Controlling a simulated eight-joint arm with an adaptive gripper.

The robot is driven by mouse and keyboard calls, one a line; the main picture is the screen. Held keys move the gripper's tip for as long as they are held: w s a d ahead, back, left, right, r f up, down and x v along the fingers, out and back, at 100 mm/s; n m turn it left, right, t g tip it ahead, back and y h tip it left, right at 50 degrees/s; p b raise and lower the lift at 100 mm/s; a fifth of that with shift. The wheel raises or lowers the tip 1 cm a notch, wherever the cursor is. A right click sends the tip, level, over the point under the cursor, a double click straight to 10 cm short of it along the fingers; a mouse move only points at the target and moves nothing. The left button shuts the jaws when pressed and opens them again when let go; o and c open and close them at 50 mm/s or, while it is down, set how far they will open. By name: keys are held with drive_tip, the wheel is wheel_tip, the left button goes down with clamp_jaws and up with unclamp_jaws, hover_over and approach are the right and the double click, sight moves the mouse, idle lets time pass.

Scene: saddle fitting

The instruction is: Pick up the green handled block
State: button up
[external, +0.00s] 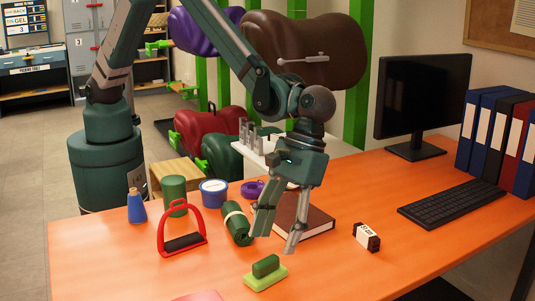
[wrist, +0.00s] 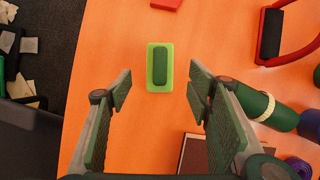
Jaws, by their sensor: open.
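The green handled block (external: 265,273) lies on the orange table near its front edge. It has a light green base with a dark green grip on top. In the wrist view the block (wrist: 159,67) is upright in the picture, centred left to right and just beyond the fingertips. My gripper (external: 276,241) is open and empty, above the table and a little behind the block. In the wrist view my gripper (wrist: 160,90) has its fingers spread wide to either side of the block's line, touching nothing.
A small dark box with a white label (external: 366,237) lies to the right. The table around the block is mostly clear.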

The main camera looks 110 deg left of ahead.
sight(268, 259)
drive_tip(key=shift+f, duration=0.1)
drive_tip(key=shift+x, duration=1.2)
drive_tip(key=shift+f, duration=0.1)
drive_tip(key=shift+b+x, duration=0.9)
drive_tip(key=shift+x, duration=1.65)
drive_tip(key=shift+d, duration=0.1)
drive_tip(key=shift+c, duration=0.7)
drive_tip(key=c, duration=0.9)
